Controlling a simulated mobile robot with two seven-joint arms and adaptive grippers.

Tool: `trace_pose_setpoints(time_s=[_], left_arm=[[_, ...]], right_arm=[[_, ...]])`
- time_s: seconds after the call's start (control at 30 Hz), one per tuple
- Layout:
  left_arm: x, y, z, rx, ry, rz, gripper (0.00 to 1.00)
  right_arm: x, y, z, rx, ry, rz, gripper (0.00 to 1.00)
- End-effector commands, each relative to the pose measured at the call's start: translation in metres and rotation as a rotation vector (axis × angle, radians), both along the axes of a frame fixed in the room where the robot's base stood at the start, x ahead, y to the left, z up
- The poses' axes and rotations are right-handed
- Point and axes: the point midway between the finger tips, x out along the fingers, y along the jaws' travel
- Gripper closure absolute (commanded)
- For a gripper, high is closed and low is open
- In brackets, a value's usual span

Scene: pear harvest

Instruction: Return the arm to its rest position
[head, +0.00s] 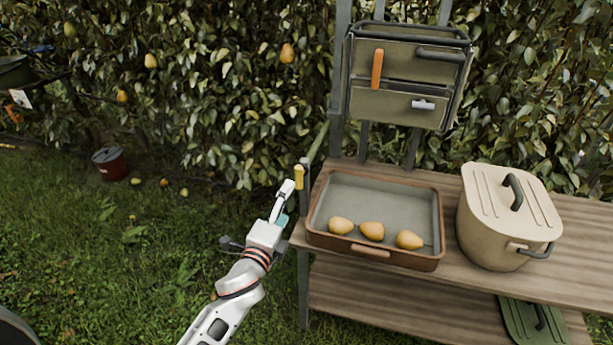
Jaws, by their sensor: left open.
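My left arm reaches up from the bottom of the head view, and its gripper (283,198) is just left of the wooden bench. The gripper is open, and I see nothing held in it. The brown tray (432,258) stands on the bench to the right of the gripper. Three yellow pears, a left one (341,226), a middle one (372,231) and a right one (409,240), lie in a row along the tray's near side. My right gripper does not show.
A lidded beige pot (488,233) stands right of the tray on the bench (573,235). A hanging organizer (408,78) is above. Pears hang in the hedge, including one pear (287,53). A red bucket (110,164) stands on the grass at left. Open grass lies left of the arm.

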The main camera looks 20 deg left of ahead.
Motion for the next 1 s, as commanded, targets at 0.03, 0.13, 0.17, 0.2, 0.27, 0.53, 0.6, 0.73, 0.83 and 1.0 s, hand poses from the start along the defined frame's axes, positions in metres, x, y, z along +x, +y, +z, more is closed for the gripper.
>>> trace_pose_setpoints(time_s=[0.03,0.13,0.17,0.2,0.27,0.53,0.6,0.73,0.83,1.0], left_arm=[[0.000,0.000,0.000,0.000,0.000,0.000,0.19],[-0.005,0.000,-0.006,-0.026,0.014,-0.003,0.19],[-0.009,-0.001,-0.010,-0.048,0.025,-0.004,0.19],[-0.017,-0.001,-0.019,-0.093,0.045,-0.007,0.19],[-0.034,-0.003,-0.037,-0.191,0.092,-0.011,0.19],[-0.175,-0.020,-0.142,-0.896,0.416,0.077,0.19],[-0.212,-0.025,-0.162,-1.065,0.491,0.129,0.19],[-0.269,-0.032,-0.184,-1.307,0.592,0.225,0.19],[-0.295,-0.036,-0.194,-1.419,0.636,0.280,0.19],[-0.308,-0.038,-0.198,-1.475,0.657,0.309,0.19]], right_arm=[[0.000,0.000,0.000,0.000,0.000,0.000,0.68],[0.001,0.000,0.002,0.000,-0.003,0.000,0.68],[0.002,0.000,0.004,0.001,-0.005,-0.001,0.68],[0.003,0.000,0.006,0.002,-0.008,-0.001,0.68],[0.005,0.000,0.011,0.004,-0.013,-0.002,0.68],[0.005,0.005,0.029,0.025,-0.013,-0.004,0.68],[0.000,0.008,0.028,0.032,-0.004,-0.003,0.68],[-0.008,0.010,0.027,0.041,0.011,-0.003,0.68],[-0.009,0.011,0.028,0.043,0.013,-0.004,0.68],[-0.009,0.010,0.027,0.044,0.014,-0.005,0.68]])
